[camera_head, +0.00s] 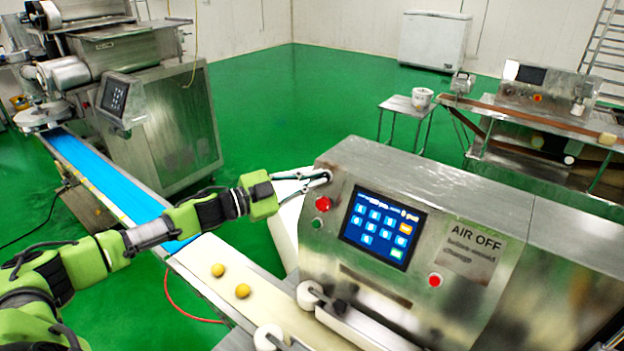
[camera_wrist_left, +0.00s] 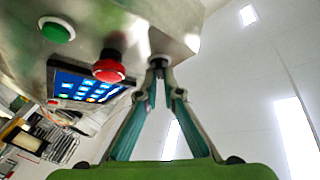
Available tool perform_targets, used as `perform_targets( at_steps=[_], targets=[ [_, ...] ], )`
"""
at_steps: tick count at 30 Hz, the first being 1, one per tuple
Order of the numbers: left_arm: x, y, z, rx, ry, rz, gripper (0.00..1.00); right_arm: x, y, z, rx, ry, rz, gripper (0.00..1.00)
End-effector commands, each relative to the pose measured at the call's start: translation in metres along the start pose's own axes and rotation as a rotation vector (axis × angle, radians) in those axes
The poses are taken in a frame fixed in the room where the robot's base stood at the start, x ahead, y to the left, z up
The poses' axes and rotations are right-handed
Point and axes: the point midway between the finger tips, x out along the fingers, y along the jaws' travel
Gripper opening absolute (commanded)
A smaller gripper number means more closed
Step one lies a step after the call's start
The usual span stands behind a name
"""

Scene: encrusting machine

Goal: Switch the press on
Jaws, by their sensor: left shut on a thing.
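The press (camera_head: 420,215) is a steel box on the right with a lit blue touchscreen (camera_head: 382,227). A red button (camera_head: 323,203) and a green button (camera_head: 317,223) sit left of the screen; the red (camera_wrist_left: 109,67) and green (camera_wrist_left: 57,30) buttons also show in the left wrist view. My left gripper (camera_head: 322,177) is at the press's upper left front, above the red button. In the left wrist view its fingertips (camera_wrist_left: 159,72) close on a small dark knob (camera_wrist_left: 158,60) on the press face, partly hidden by them. My right gripper is out of view.
A pale conveyor belt (camera_head: 205,250) with two yellow balls (camera_head: 242,291) runs below the press front. Another red button (camera_head: 435,281) sits under an "AIR OFF" notice (camera_head: 468,250). A large machine (camera_head: 150,110) with a blue belt (camera_head: 105,180) stands at left.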

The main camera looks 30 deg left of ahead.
Motion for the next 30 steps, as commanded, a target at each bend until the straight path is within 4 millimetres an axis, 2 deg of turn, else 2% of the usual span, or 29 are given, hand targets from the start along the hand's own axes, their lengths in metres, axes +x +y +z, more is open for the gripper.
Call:
perform_targets(
  at_steps=[5,6,7,8,20,30],
  targets=[
    [0.001,-0.004,-0.003,0.004,0.004,-0.007,0.0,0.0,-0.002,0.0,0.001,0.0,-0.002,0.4],
    [0.001,-0.004,-0.003,0.003,0.004,-0.007,0.14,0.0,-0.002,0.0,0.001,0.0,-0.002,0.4],
    [0.001,-0.004,-0.003,0.003,0.004,-0.007,0.22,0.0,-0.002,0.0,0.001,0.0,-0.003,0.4],
    [0.001,-0.004,-0.003,0.003,0.004,-0.007,0.24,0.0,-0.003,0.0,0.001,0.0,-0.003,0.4],
    [-0.002,-0.001,0.0,0.0,0.0,-0.002,0.24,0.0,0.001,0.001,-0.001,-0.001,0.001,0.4],
    [-0.037,0.001,0.002,-0.001,-0.003,0.001,0.24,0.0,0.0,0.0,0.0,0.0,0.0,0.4]
  ],
)
